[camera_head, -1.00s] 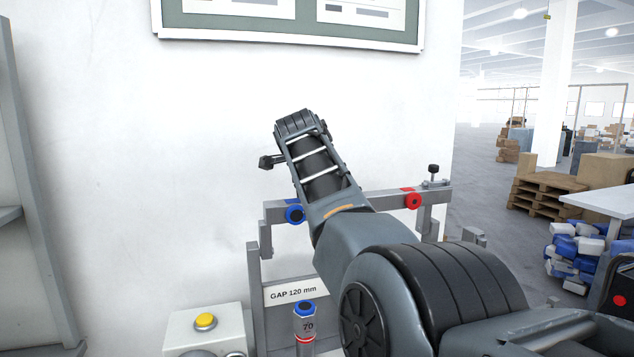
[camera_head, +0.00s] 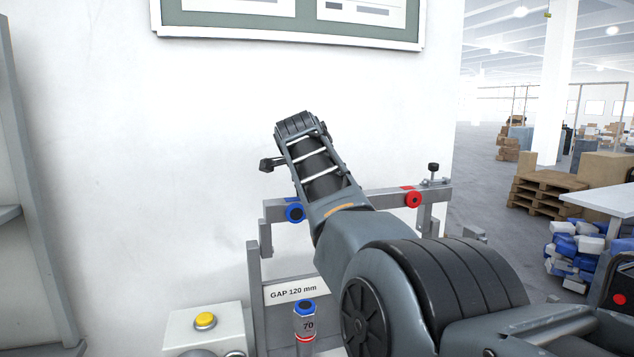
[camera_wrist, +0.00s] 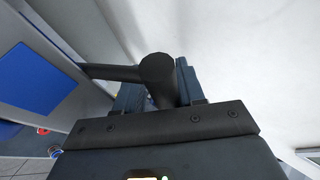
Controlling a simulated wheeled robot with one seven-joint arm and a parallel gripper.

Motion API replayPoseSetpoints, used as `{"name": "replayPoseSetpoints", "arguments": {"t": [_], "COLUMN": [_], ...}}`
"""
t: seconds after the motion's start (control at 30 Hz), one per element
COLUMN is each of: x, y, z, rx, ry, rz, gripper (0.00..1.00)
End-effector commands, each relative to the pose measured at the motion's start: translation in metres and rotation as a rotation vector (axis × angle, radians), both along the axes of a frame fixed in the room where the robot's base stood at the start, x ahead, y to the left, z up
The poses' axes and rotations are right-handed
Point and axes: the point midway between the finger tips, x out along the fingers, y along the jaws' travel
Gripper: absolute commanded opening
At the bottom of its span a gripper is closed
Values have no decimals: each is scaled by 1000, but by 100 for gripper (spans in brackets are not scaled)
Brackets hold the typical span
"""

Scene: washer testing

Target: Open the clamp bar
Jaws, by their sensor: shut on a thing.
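In the wrist view my gripper (camera_wrist: 158,88) is shut on a dark round handle (camera_wrist: 158,68), one finger on each side. A dark rod runs left from the handle towards a grey plate with a blue panel (camera_wrist: 38,80). In the head view the grey clamp bar (camera_head: 385,200) lies level across a frame in front of the wall. It carries a blue round piece (camera_head: 295,213) on the left and a red one (camera_head: 413,200) on the right. My arm crosses in front of its middle. My fingers and the held handle cannot be made out in the head view.
A black knob (camera_head: 433,168) stands at the bar's right end. Below are a "GAP 120 mm" label (camera_head: 293,292), a blue-capped cylinder marked 70 (camera_head: 306,325) and a box with a yellow button (camera_head: 205,320). The white wall (camera_head: 130,170) is close behind.

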Motion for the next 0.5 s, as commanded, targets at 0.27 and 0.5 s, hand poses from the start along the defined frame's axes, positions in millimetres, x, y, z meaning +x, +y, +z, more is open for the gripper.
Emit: {"name": "replayPoseSetpoints", "arguments": {"t": [0.27, 0.5], "x": [0, 0], "y": [0, 1], "z": [-3, 0], "rx": [-1, 1], "ry": [5, 0], "rz": [-1, 1], "gripper": [29, 29]}}
